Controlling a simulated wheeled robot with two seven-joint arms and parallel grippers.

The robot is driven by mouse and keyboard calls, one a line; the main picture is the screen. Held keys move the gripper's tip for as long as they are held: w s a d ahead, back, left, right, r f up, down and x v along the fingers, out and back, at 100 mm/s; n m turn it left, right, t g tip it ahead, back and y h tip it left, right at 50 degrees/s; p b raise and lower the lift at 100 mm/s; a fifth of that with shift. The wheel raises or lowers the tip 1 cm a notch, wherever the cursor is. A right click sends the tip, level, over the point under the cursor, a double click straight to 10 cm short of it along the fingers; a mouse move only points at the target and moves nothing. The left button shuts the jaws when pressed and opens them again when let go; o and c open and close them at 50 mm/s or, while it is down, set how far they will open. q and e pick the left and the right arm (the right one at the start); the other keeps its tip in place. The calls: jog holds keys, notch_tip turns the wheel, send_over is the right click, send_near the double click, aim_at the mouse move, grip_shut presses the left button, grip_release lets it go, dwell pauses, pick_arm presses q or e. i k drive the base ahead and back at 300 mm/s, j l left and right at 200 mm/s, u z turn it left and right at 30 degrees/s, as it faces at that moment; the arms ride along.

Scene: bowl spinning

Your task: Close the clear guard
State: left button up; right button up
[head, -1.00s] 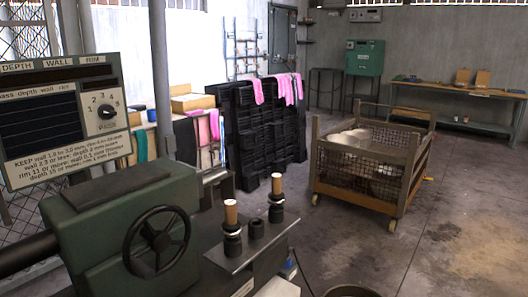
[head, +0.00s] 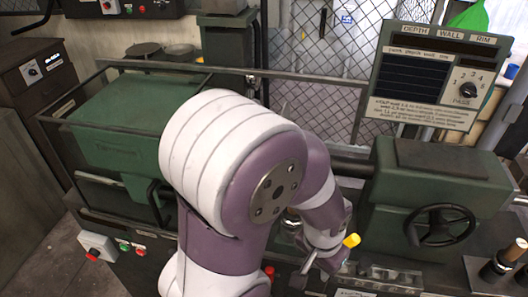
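A thin dark metal rail frame (head: 185,68) runs above and behind the green machine headstock (head: 140,125) and on to the right. It may belong to the clear guard; no clear pane can be made out for sure, and my arm hides the middle. My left arm, purple and white, fills the centre. My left gripper (head: 322,262) is low, right of centre, beside a yellow-tipped piece (head: 351,240). It is small and partly hidden, so whether its fingers are open or hold that piece is unclear. My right gripper is out of view.
The green tailstock with its handwheel (head: 440,226) stands on the right, under the gauge panel (head: 425,75). A small control box (head: 97,246) and buttons are at the lower left front. Dark posts (head: 500,262) stand at the lower right. Mesh fencing (head: 320,45) is behind.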

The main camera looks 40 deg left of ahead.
aim_at(163, 226)
jog(key=u, duration=2.75)
jog(key=i+j+z, duration=0.1)
jog(key=z, duration=0.35)
jog(key=j+z, duration=0.25)
jog(key=z, duration=0.25)
jog(key=i+j+z, duration=0.2)
jog(key=j+z, duration=0.2)
jog(key=j, duration=1.1)
jog(key=j+z, duration=0.45)
jog(key=j, duration=1)
jog(key=k, duration=0.05)
